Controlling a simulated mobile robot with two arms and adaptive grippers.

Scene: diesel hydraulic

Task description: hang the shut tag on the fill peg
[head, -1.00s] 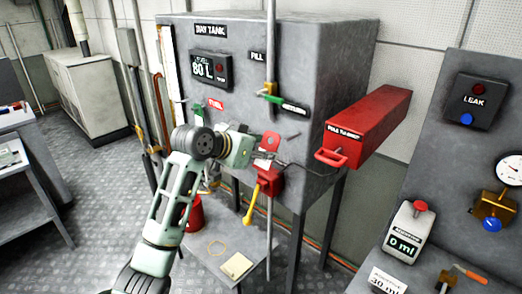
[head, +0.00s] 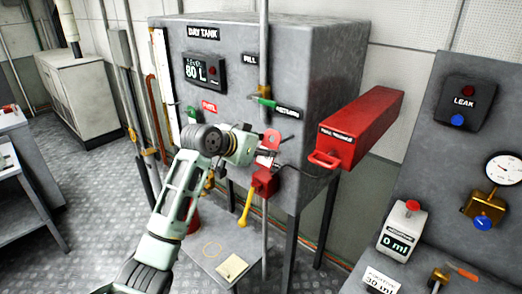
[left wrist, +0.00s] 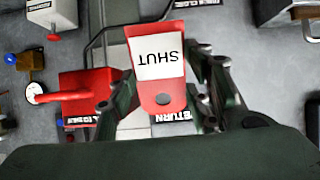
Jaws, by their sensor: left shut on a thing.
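My left gripper (head: 258,150) is shut on the red shut tag (head: 271,138), in front of the tank's front face. In the left wrist view the shut tag (left wrist: 160,88) is between the two fingers (left wrist: 160,100), its white SHUT label upside down and a dark round spot, probably its hole, near the lower end. The FILL label (head: 250,58) is on the tank, beside a vertical pipe and above the tag. I cannot make out the fill peg for certain. My right gripper is not in view.
The day tank (head: 335,75) stands on legs. A red box (head: 352,130) with a handle juts out at the right. A red unit with a yellow lever (head: 246,207) is just below my gripper. A green-handled valve (head: 263,101) is above it. A low table (head: 205,262) stands below.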

